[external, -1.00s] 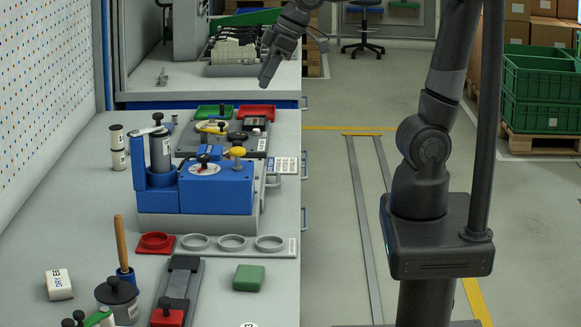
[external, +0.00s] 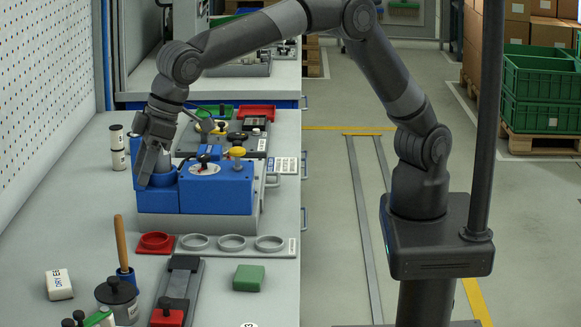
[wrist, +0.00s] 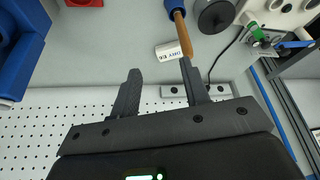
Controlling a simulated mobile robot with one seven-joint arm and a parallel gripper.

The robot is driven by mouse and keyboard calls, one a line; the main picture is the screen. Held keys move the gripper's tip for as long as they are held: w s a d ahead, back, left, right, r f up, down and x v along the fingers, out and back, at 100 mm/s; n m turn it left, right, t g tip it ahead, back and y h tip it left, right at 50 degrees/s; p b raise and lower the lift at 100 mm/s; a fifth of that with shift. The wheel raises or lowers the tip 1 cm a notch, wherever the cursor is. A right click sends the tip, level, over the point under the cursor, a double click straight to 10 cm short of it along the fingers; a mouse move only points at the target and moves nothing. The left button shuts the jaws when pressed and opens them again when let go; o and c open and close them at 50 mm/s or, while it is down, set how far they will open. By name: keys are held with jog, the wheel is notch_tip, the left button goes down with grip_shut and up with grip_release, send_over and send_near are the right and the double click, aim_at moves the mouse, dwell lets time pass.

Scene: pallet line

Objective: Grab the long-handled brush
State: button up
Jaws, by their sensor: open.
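The long-handled brush (external: 120,240) is at the front left of the bench, its wooden handle pointing up from a blue holder (external: 126,274). The brush's head is hidden. In the wrist view, the handle (wrist: 182,35) lies just beyond the right fingertip in the picture, with the blue holder (wrist: 174,7) at the top edge. My gripper (external: 148,165) is over the left end of the blue machine, farther back than the brush. In the wrist view, my gripper (wrist: 160,72) is open, with nothing between its fingers.
The blue machine (external: 217,192) stands behind the brush. Beside the brush are a dark-lidded grey pot (external: 117,298) and a white eraser block (external: 60,284). A red ring (external: 156,241) lies between brush and machine. A pegboard wall (external: 45,90) bounds the left side.

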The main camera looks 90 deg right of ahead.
jog(key=a+f, duration=0.3)
jog(key=a, duration=0.2)
send_near(123, 264)
jog(key=w, duration=0.1)
jog(key=x, duration=0.2)
jog(key=w+x, duration=0.1)
jog(key=x, duration=0.2)
grip_shut()
dwell(0.3)
